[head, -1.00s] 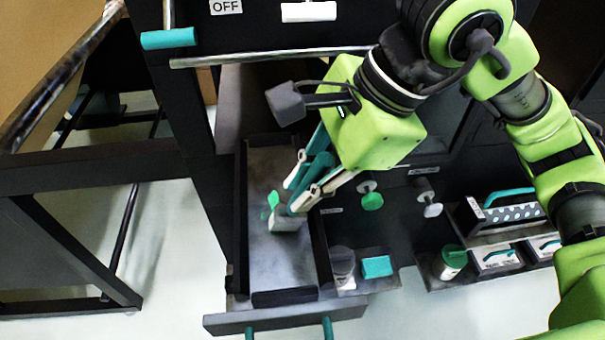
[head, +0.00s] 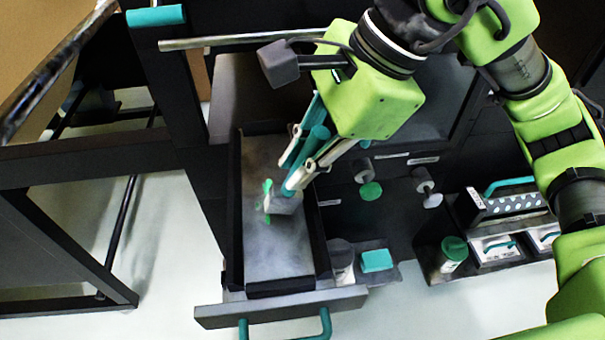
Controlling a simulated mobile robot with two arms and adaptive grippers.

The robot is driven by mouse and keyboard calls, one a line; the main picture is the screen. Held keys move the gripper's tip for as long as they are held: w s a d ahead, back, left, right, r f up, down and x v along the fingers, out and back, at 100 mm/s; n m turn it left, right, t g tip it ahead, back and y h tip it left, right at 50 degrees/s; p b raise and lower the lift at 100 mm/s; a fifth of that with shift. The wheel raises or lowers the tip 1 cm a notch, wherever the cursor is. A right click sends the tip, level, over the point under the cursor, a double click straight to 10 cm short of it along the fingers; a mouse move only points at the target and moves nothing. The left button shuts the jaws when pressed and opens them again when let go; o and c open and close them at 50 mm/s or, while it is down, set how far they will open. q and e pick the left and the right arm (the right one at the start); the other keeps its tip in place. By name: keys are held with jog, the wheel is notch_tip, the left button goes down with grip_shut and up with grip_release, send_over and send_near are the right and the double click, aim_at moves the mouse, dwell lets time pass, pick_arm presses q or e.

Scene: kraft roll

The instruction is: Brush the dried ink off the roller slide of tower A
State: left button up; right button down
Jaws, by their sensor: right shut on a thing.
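The roller slide (head: 275,262) is a pulled-out grey bed between dark side rails, with a front panel below it. Green dried ink (head: 267,188) shows as small patches on the bed's upper middle, partly hidden by the tool. My right gripper (head: 297,185) comes down from the upper right over the slide. It is shut on a grey block-like tool, which looks like the brush (head: 286,205). The brush's lower end is at the ink; I cannot tell whether it presses on the bed. My left gripper is not in view.
Right of the slide, a ledge holds a lidded jar (head: 342,258) and a teal block (head: 376,260). Further right are a green-lidded jar (head: 453,252) and a rack (head: 505,203). A metal bar (head: 240,40) crosses above the slide. Dark frame beams stand at left.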

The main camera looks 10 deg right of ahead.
jog(key=shift+w+f, duration=0.1)
jog(key=shift+w, duration=0.85)
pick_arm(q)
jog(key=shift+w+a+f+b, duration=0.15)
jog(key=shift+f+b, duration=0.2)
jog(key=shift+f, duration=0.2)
pick_arm(e)
jog(key=w, duration=0.5)
jog(key=shift+w+a+r, duration=0.1)
jog(key=shift+w+r, duration=0.1)
